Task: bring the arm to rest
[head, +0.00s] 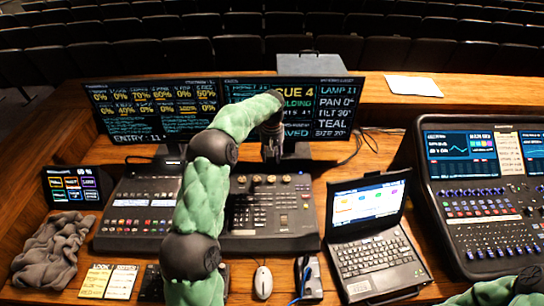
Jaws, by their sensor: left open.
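My left arm (203,190) rises in green padding with dark joints from the bottom of the head view. It reaches over the lighting console (265,212) and bends right toward the monitors. My left gripper (271,155) hangs downward, dark, in front of the right monitor (335,115) and above the console's back edge. It is open, and I see nothing held in it. Only a green piece of my right arm (500,292) shows at the bottom right corner. Its gripper is out of view.
A laptop (375,255) stands open right of the console, and an audio mixer (490,210) fills the right side. A grey cloth (50,250), yellow notes (108,281) and a mouse (263,282) lie along the front. Paper (413,86) lies on the back ledge.

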